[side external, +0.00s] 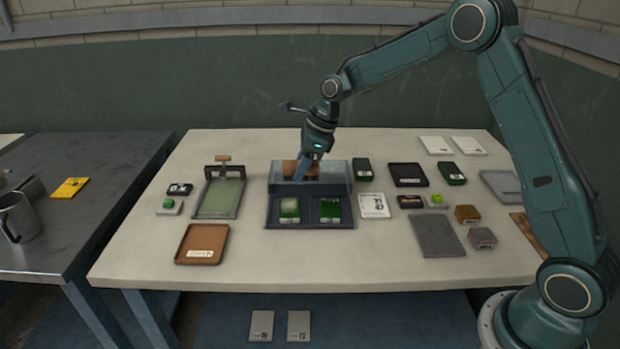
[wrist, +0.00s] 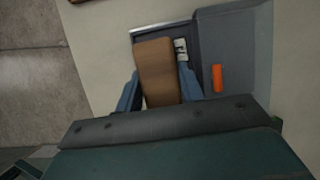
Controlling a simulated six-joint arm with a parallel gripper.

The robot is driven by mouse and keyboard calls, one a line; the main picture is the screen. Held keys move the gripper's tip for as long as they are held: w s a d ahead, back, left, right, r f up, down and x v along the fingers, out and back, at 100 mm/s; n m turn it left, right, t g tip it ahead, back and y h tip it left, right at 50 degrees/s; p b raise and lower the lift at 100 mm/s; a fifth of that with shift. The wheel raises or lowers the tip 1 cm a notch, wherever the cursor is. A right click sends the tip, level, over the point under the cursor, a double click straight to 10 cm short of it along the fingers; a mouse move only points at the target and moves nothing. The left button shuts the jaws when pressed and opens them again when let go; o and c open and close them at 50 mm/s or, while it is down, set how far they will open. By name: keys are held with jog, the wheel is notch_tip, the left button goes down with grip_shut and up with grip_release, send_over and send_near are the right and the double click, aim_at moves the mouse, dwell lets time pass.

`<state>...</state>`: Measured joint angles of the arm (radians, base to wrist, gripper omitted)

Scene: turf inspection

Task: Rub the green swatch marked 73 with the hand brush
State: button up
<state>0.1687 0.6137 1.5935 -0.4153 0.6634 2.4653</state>
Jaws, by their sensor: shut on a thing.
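My gripper (side external: 304,170) is shut on the brown hand brush (side external: 290,168), over the back part of a dark two-bay stand (side external: 310,226). In the wrist view the brush (wrist: 156,70) lies between my blue fingers (wrist: 158,92), its tan back showing and its bristles hidden. Two green swatches sit in the stand's front bays, a left one (side external: 289,207) and a right one (side external: 330,207). Each has a small white label; I cannot read which is 73. Two more dark green swatches lie behind on the right, one (side external: 363,168) near the stand and another (side external: 452,173) farther off.
A white number card (side external: 374,205) lies right of the stand. A framed green panel (side external: 220,196) and a brown tray (side external: 202,244) are on the left. A black tray (side external: 408,175), a grey pad (side external: 437,236) and small blocks (side external: 467,214) are on the right. The front table edge is clear.

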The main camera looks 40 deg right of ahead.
aim_at(295, 207)
jog(key=shift+f, duration=3.5)
jog(key=shift+w+a+f, duration=0.35)
jog(key=shift+w+a, duration=0.1)
jog(key=shift+a, duration=0.05)
jog(key=shift+w+a, duration=1.65)
jog(key=shift+a, duration=0.2)
jog(key=shift+s+a, duration=0.2)
jog(key=shift+s, duration=0.25)
jog(key=shift+s+d, duration=2)
jog(key=shift+d, duration=0.3)
jog(key=shift+s+a, duration=0.25)
jog(key=shift+a, duration=0.3)
jog(key=shift+w+a, duration=2.05)
jog(key=shift+a, duration=0.15)
notch_tip(295, 207, up, 8)
jog(key=shift+r, duration=0.15)
jog(key=shift+s+d, duration=0.1)
